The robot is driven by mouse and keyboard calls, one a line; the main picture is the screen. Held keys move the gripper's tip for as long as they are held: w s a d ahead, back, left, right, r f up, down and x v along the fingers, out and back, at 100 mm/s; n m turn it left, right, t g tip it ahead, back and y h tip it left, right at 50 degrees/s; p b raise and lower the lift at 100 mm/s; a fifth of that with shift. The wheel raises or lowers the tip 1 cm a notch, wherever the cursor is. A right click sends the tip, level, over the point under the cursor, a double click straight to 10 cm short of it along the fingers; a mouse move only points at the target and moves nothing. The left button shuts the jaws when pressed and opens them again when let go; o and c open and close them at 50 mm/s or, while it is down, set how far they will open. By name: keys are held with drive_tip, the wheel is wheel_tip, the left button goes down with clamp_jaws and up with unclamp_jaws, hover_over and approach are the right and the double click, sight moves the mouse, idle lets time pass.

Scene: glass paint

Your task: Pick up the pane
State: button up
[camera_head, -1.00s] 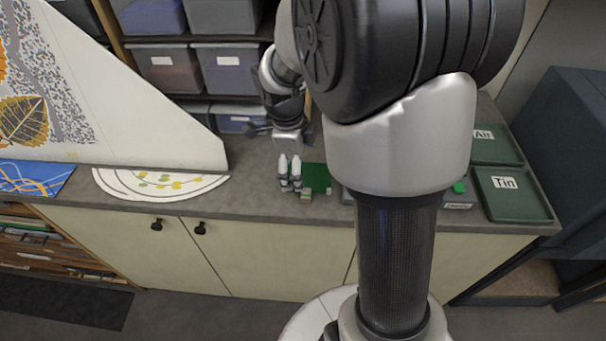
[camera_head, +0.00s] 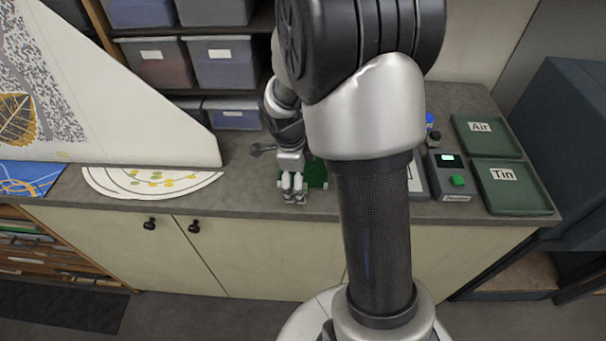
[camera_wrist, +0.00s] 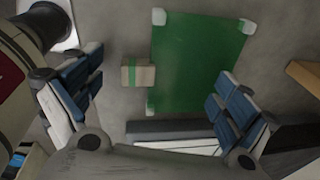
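The pane, a flat green sheet (camera_wrist: 198,55) with pale pieces at several corners, lies over the grey worktop in the wrist view. In the head view its green surface (camera_head: 317,174) shows just right of my gripper (camera_head: 292,190), partly hidden by it. In the wrist view my gripper (camera_wrist: 155,85) is open, with blue-grey pads spread wide and nothing held. Its right finger overlaps the lower right part of the pane. A small beige block with a green stripe (camera_wrist: 138,75) sits left of the pane, between the fingers in the picture.
Right of my arm stand a grey device with a green button (camera_head: 457,181), a small blue-capped bottle (camera_head: 430,120), and green trays labelled Air (camera_head: 489,150) and Tin (camera_head: 535,195).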

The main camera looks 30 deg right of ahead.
drive_tip(key=c, duration=1.2)
drive_tip(key=shift+s+a, duration=0.1)
drive_tip(key=shift+s, duration=0.05)
drive_tip(key=c, duration=0.9)
drive_tip(key=shift+c, duration=0.2)
